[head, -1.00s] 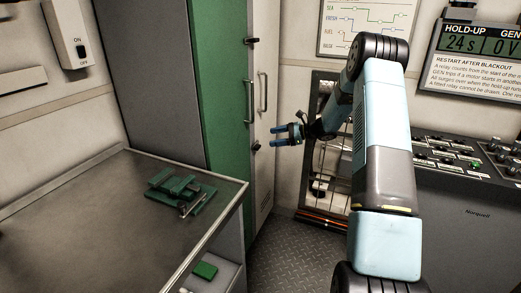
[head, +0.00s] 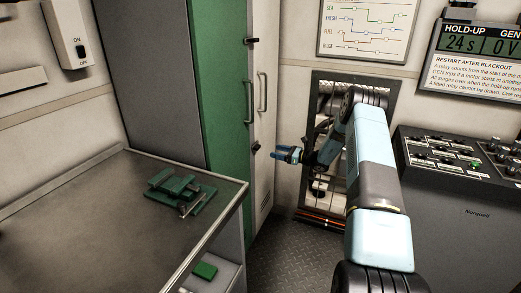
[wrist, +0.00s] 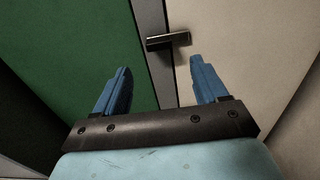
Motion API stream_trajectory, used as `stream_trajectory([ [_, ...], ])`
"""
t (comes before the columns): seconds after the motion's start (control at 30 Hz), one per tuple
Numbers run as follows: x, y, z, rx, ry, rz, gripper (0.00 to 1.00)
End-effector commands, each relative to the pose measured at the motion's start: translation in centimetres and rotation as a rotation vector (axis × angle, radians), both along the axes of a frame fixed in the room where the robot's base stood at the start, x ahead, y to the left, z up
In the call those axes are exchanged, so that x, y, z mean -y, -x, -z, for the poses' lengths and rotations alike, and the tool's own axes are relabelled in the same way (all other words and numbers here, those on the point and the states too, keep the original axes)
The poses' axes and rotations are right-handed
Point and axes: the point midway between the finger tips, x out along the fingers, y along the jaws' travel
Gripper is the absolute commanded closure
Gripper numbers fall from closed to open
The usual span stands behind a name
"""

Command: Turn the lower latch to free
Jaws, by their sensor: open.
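The lower latch (head: 256,147) is a small dark bar on the edge of the tall cabinet, below the door handles. In the wrist view the latch (wrist: 168,41) lies nearly crosswise over the seam between the green and the cream panels. My gripper (head: 281,153) is just to the right of the latch in the head view. In the wrist view my gripper (wrist: 160,68) is open, its two blue fingers apart and nothing between them. The latch shows beyond the fingertips, between their lines; I see no contact. The upper latch (head: 252,40) is near the cabinet's top.
Two upright handles, a left one (head: 249,102) and a right one (head: 263,92), stand out above the lower latch. A grey-topped bench (head: 110,235) with a green vise-like fixture (head: 180,190) stands at left. A control console (head: 455,200) is at right. The floor (head: 290,255) between is clear.

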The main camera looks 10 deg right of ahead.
Motion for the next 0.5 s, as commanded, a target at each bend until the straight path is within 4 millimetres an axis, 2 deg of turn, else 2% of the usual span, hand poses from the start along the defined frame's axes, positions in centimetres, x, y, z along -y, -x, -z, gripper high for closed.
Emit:
stream_trajectory([
  [0.3, -4.7, -3.3, 0.0, 0.001, 0.001, -0.003, 0.28],
  [0.5, -6.6, -4.7, 0.0, 0.000, 0.001, -0.002, 0.28],
])
